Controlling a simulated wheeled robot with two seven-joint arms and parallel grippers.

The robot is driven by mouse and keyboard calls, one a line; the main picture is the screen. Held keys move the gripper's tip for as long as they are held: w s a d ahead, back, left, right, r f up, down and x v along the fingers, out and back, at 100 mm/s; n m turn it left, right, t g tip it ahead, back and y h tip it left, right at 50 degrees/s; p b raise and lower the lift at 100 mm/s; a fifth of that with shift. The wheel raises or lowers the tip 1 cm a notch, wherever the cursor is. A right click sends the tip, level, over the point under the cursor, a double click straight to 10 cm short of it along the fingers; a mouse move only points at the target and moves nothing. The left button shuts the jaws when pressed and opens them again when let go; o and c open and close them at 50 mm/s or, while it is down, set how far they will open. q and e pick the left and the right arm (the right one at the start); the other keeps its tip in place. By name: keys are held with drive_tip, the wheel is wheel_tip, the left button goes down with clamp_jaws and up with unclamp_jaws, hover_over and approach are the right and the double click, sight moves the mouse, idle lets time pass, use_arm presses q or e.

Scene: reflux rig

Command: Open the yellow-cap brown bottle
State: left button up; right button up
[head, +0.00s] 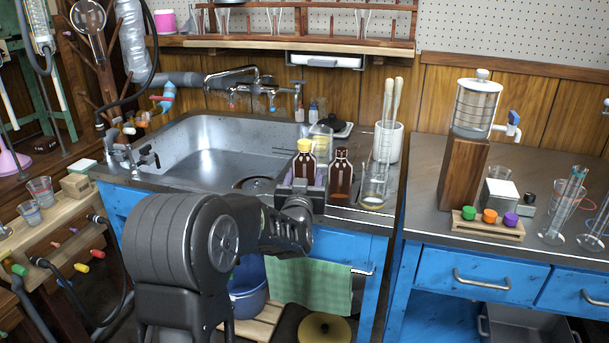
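The brown bottle with the yellow cap (305,146) stands upright near the front edge of the sink counter, its cap on. Its lower part is hidden behind my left gripper (301,186). My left gripper reaches in from the front at the height of the bottle's lower body, with finger parts showing to either side of it. I cannot tell whether the fingers touch the bottle or are apart from it. My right gripper is not in view.
The sink (205,150) lies behind left. A wooden rack (488,226) with coloured stoppers sits on the right counter.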

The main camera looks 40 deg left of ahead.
use_arm(q)
clamp_jaws()
idle(0.3)
drive_tip(key=shift+r, duration=0.15)
wheel_tip(320, 180, up, 17)
drive_tip(key=p, duration=0.7)
hover_over(304, 141)
drive_tip(key=shift+f, duration=0.2)
drive_tip(key=shift+w+r, duration=0.1)
drive_tip(key=shift+r, duration=0.55)
unclamp_jaws()
clamp_jaws()
